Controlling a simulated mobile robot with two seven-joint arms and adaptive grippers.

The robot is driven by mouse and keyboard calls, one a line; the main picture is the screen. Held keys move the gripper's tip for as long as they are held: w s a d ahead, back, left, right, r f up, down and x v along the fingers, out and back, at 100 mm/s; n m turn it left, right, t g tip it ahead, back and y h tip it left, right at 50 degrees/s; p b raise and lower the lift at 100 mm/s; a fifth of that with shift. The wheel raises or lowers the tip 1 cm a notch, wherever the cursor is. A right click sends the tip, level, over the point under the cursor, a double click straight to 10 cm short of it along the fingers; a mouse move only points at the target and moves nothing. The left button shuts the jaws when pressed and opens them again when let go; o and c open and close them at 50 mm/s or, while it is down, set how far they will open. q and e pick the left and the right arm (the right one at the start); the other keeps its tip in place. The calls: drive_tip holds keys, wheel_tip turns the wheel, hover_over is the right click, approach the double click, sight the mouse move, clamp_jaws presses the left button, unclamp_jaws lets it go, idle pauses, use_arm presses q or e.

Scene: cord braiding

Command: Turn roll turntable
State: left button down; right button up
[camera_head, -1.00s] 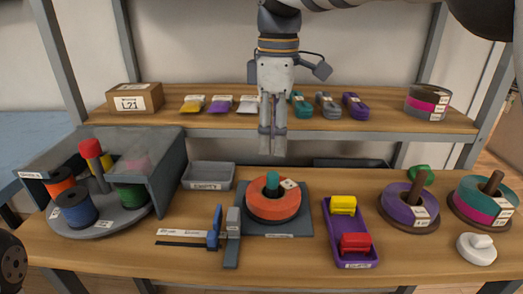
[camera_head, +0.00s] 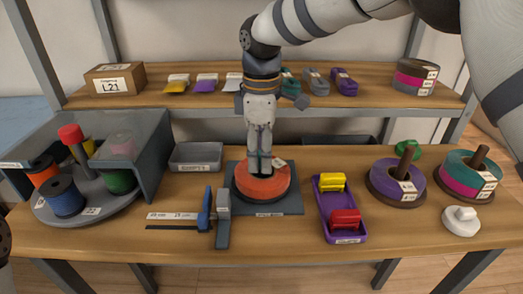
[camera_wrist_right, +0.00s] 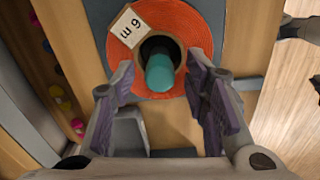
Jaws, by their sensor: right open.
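An orange roll (camera_head: 262,187) with a white label lies flat on a square grey base (camera_head: 291,205) near the middle of the table. In the right wrist view, the orange roll (camera_wrist_right: 185,23) has a dark centre hole with a teal peg (camera_wrist_right: 160,72) standing in it. My right gripper (camera_head: 260,160) points down over the roll's centre. In the right wrist view, its spread fingers (camera_wrist_right: 160,85) lie either side of the peg, with clear space between. I cannot tell whether the fingertips touch the roll. My left gripper is not in view.
At left, a grey round platter (camera_head: 103,207) carries several spools inside a partly clear housing (camera_head: 148,150). A blue-ended gauge (camera_head: 205,210) stands left of the base; a purple tray (camera_head: 343,238) is right of it. More rolls (camera_head: 393,180) stand at far right. A shelf (camera_head: 205,100) runs behind.

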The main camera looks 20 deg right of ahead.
clamp_jaws()
drive_tip(key=shift+r+m, duration=0.1)
drive_tip(key=shift+m, duration=0.5)
